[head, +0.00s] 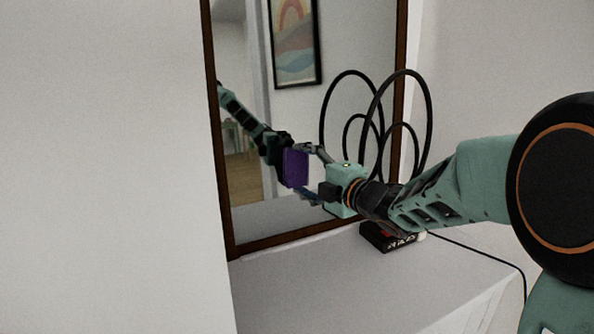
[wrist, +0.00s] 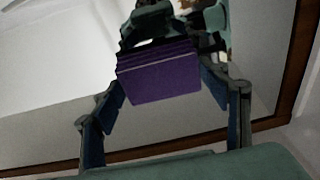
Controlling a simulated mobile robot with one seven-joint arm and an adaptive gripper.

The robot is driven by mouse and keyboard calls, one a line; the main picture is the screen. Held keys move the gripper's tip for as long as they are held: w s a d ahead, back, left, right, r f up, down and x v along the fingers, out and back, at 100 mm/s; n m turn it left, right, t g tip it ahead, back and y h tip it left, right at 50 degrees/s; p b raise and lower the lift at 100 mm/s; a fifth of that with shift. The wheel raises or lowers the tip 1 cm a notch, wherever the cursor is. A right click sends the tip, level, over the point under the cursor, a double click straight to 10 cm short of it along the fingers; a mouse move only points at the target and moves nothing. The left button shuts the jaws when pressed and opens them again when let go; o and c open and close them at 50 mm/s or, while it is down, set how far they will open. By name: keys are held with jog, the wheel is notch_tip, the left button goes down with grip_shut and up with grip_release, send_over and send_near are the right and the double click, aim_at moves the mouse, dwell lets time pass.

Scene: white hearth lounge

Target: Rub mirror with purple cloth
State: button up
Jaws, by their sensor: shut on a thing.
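The mirror (head: 355,45) has a dark brown wooden frame and stands upright behind a white surface; its glass and frame also show in the wrist view (wrist: 300,60). My gripper (head: 301,172) is shut on the purple cloth (head: 295,167), a folded, block-like piece held in front of the lower middle of the glass. In the wrist view the cloth (wrist: 160,83) sits between the two fingertips, with my gripper's reflection right beyond it. The cloth is at or very near the glass; I cannot tell whether it touches.
A black looped wire object (head: 431,105) stands right of my gripper and is reflected in the mirror. A dark box with white lettering (head: 388,239) sits below my forearm on the white surface (head: 340,290). A white wall (head: 100,160) fills the left. The surface's front is clear.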

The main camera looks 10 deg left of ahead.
jog(key=w+d, duration=0.1)
jog(key=d, duration=0.1)
jog(key=w+d, duration=0.2)
jog(key=w+d+p, duration=0.1)
jog(key=d, duration=0.1)
jog(key=shift+w+d+f, duration=0.1)
jog(key=shift+w, duration=0.2)
dwell(0.4)
jog(key=shift+s+a+b, duration=1)
jog(key=shift+s+a, duration=0.05)
jog(key=shift+a, duration=0.35)
jog(key=shift+s+a+b, duration=1)
jog(key=shift+s+a, duration=0.1)
jog(key=shift+a, duration=0.35)
jog(key=shift+s+a+b, duration=1)
jog(key=shift+s+a, duration=0.05)
jog(key=shift+a, duration=0.35)
jog(key=shift+s+a+b, duration=0.35)
jog(key=shift+s+a, duration=0.15)
jog(key=shift+a, duration=0.1)
